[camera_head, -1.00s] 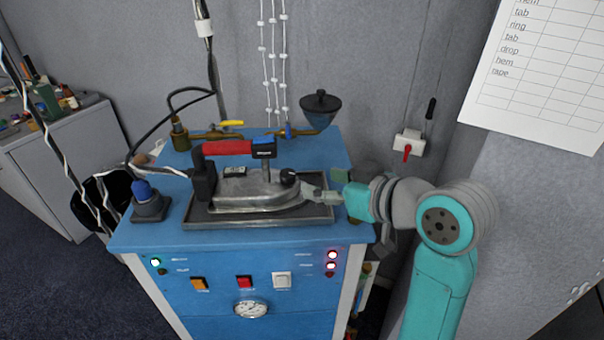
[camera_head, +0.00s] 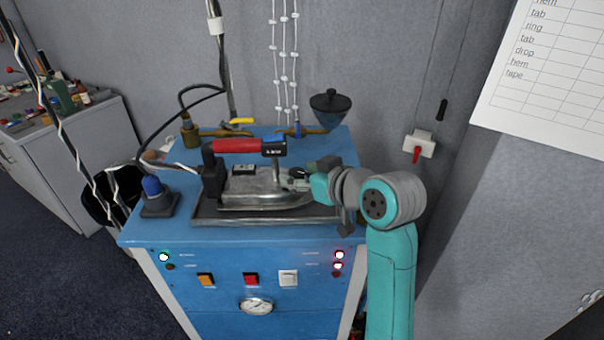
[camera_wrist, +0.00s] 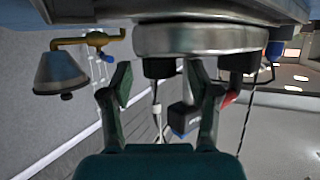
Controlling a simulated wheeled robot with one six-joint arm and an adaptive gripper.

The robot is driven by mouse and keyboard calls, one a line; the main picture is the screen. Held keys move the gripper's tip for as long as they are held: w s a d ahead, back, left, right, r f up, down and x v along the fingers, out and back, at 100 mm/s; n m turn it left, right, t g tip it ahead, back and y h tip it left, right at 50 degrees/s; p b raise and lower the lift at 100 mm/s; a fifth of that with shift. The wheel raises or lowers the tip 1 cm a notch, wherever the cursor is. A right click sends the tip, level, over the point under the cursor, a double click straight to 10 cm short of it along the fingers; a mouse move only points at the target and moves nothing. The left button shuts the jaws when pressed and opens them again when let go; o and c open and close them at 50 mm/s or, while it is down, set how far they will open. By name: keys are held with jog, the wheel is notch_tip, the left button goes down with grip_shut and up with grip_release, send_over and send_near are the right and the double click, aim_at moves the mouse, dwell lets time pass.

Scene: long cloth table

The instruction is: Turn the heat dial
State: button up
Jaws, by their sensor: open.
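A metal iron (camera_head: 250,187) with a red handle (camera_head: 237,146) lies on a dark tray (camera_head: 206,218) on the blue bench. A small black round knob, which looks like the heat dial (camera_head: 298,173), sits on top near the iron's right end. My gripper (camera_head: 300,184) is at that end, close to the knob, which it partly hides. In the wrist view, turned upside down, the iron's metal body (camera_wrist: 195,40) spans the top. A black knob (camera_wrist: 160,67) shows below it between my open fingers (camera_wrist: 159,79). I cannot tell whether they touch it.
A blue-and-black device (camera_head: 157,197) stands left of the tray. Behind are brass pipes with a yellow lever (camera_head: 241,121) and a dark funnel (camera_head: 330,108). The bench front (camera_head: 205,300) has switches, lights and a gauge (camera_head: 256,307). Cables hang at the left.

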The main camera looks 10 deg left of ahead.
jog(key=c, duration=1.2)
jog(key=shift+o, duration=0.2)
jog(key=shift+a, duration=0.1)
jog(key=m+t+h, duration=0.2)
jog(key=m+h, duration=0.1)
jog(key=m+t+h, duration=0.1)
jog(key=shift+s+a+m, duration=0.3)
jog(key=shift+a, duration=0.05)
jog(key=shift+a+m+t+h, duration=0.1)
jog(key=shift+m+t+h, duration=0.2)
jog(key=shift+m+h, duration=0.95)
jog(key=shift+a+m+t+h, duration=0.1)
jog(key=shift+m+t+h, duration=0.2)
jog(key=shift+m+h, duration=0.9)
jog(key=shift+h, duration=0.45)
